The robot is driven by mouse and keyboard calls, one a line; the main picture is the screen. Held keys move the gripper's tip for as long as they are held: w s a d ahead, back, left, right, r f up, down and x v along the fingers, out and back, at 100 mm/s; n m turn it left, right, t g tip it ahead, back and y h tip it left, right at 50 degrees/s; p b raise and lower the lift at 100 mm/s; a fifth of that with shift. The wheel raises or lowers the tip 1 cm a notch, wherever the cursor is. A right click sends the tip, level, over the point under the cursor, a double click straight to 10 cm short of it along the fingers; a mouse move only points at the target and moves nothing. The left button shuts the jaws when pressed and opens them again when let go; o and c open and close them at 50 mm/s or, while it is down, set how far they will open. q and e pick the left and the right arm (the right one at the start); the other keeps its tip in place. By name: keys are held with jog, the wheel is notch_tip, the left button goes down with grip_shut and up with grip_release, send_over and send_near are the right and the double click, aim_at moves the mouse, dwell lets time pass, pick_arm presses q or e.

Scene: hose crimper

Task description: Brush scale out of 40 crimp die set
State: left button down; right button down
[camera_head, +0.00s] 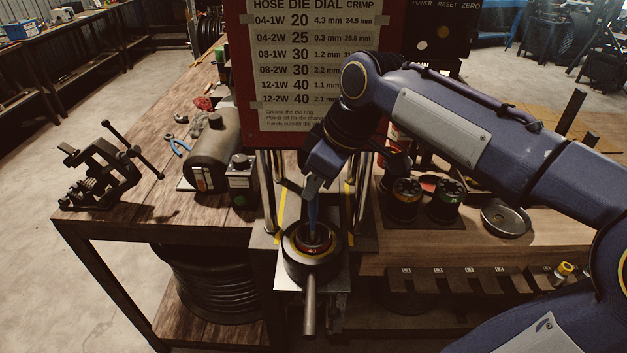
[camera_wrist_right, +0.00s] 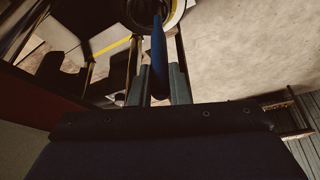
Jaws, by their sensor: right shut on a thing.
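My right gripper (camera_head: 313,186) is shut on a brush with a blue handle (camera_head: 312,212). It holds the brush roughly upright above the crimper's round head (camera_head: 290,262). The 40 die set (camera_head: 312,251), with a red label, sits inside that ring. The lower end of the brush reaches into the die opening, where its bristles are hidden. In the right wrist view the blue handle (camera_wrist_right: 158,50) runs from between the fingers (camera_wrist_right: 159,88) to the ring (camera_wrist_right: 178,12) at the top edge. I cannot tell whether the bristles touch the dies. My left gripper is out of view.
A red board with a die chart (camera_head: 315,60) stands behind the crimper. Two more die sets (camera_head: 405,198) (camera_head: 446,202) and a round metal dish (camera_head: 505,219) are at right. A vise (camera_head: 100,175) and a dark cylinder (camera_head: 213,155) are at left. A rod handle (camera_head: 309,305) juts forward.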

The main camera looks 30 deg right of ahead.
jog(key=shift+d, duration=0.1)
jog(key=shift+s+d, duration=0.1)
jog(key=shift+d, duration=0.05)
dwell(0.3)
notch_tip(320, 180, up, 6)
jog(key=w+p, duration=0.1)
jog(key=p, duration=0.4)
jog(key=shift+w+d+p, duration=0.15)
jog(key=shift+w+p, duration=0.15)
jog(key=shift+p, duration=0.1)
jog(key=shift+w, duration=0.1)
